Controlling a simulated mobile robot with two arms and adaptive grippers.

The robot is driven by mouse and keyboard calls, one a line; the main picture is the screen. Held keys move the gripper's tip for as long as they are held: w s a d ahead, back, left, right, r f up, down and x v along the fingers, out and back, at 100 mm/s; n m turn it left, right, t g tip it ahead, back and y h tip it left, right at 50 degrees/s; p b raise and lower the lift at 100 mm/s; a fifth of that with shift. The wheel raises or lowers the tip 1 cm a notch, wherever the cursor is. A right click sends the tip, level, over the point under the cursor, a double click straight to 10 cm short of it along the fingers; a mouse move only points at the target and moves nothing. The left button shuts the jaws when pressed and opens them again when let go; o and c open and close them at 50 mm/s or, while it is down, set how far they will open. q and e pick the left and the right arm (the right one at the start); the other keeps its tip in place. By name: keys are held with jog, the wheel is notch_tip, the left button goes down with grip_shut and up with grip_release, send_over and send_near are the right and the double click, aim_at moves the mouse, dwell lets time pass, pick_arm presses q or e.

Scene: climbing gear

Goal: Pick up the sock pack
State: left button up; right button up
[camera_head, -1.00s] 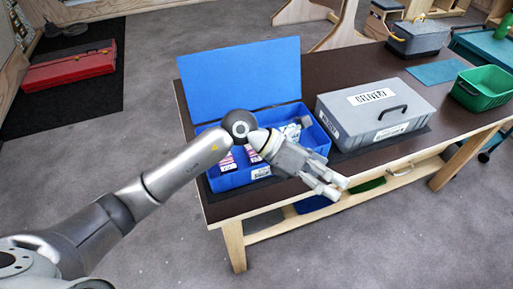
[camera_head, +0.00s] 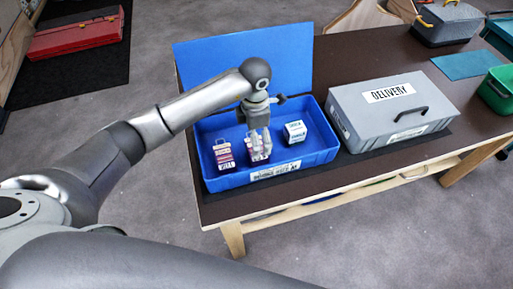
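An open blue box (camera_head: 328,154) stands on the dark table and holds three small packs. One with red and dark bands (camera_head: 223,154) is at the left. A pale one with dark markings (camera_head: 295,132) is at the right. A third pack (camera_head: 254,154) is in the middle, partly hidden by my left gripper (camera_head: 262,148). I cannot tell from the labels which is the sock pack. My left gripper points down into the box, its fingers at the middle pack. Whether they are closed on it is unclear. My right gripper is out of view.
The box's blue lid (camera_head: 240,62) stands up behind it. A grey case marked DELIVERY (camera_head: 360,115) is close on the right. A teal mat (camera_head: 466,64), a green bin (camera_head: 496,90) and another grey case (camera_head: 447,24) are farther right.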

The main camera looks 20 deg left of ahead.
aim_at(263, 159)
pick_arm(q)
jog(key=shift+d+f, duration=0.1)
jog(key=shift+f, duration=0.3)
notch_tip(263, 159, down, 4)
jog(key=shift+s+d+r+p, duration=0.1)
jog(key=shift+r+p, duration=0.1)
jog(key=shift+p, duration=0.85)
jog(key=shift+f, duration=0.45)
jog(key=shift+c, duration=1.1)
jog(key=c, duration=0.5)
jog(key=shift+c, duration=1.3)
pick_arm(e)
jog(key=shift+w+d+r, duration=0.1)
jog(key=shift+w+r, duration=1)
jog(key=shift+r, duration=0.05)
